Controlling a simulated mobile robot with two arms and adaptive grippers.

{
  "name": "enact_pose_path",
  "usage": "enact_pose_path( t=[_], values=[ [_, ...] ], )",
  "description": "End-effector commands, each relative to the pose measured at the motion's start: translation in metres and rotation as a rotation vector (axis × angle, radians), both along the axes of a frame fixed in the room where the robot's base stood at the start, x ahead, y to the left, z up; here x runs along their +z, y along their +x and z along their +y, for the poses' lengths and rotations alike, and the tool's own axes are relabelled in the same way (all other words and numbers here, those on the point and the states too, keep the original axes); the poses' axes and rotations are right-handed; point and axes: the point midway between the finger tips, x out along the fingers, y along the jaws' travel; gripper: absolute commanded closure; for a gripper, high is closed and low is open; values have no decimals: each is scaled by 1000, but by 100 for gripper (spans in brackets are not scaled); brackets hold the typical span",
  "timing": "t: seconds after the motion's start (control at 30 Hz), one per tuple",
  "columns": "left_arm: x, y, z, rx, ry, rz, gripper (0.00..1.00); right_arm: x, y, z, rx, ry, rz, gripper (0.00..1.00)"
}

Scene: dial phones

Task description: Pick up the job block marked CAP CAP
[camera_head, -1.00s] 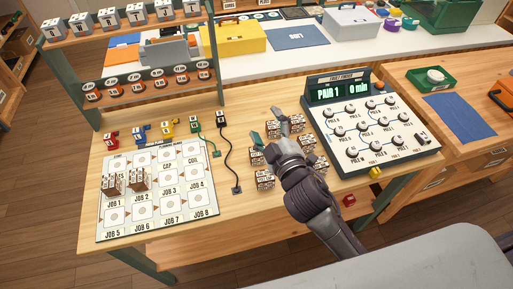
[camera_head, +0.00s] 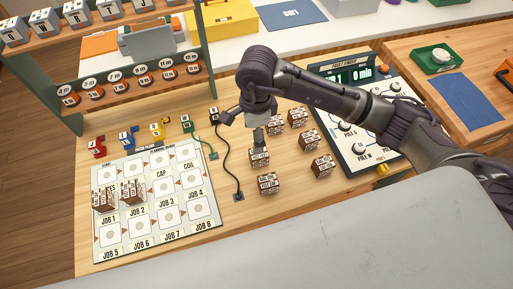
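Several brown-and-white job blocks stand on the wooden bench. One block (camera_head: 259,158) is directly below my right gripper (camera_head: 258,143), whose fingers point down at its top. The gripper is seen edge-on, so I cannot tell whether it is open or touching the block. Other blocks are a front one (camera_head: 267,184), a right one (camera_head: 322,166), a middle one (camera_head: 308,140) and two at the back (camera_head: 298,117) (camera_head: 275,125). The print is too small to tell which is CAP CAP. Two more blocks (camera_head: 104,198) (camera_head: 131,191) stand on the planning board. My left gripper is out of view.
The planning board (camera_head: 155,241) lies at the left. Coloured plugs, including a blue one (camera_head: 128,139), line its far side. A black cable (camera_head: 231,165) runs beside the blocks. A shelf (camera_head: 150,95) rises at the back left.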

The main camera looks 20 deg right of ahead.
Motion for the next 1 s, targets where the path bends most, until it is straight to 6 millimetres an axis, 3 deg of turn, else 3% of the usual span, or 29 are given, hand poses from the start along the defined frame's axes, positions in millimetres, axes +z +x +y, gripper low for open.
enact_pose_path(
  t=[0.17, 0.43, 0.73, 1.0],
  values=[
    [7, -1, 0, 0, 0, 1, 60, -19, 2, -11, -2, -49, -2, 25],
    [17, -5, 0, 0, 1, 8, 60, -69, 2, -10, -2, -44, -2, 25],
    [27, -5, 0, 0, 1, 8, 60, -93, 4, -12, -3, -43, -2, 25],
    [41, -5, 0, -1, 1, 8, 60, -130, 8, -16, -3, -41, -4, 25]
  ],
)
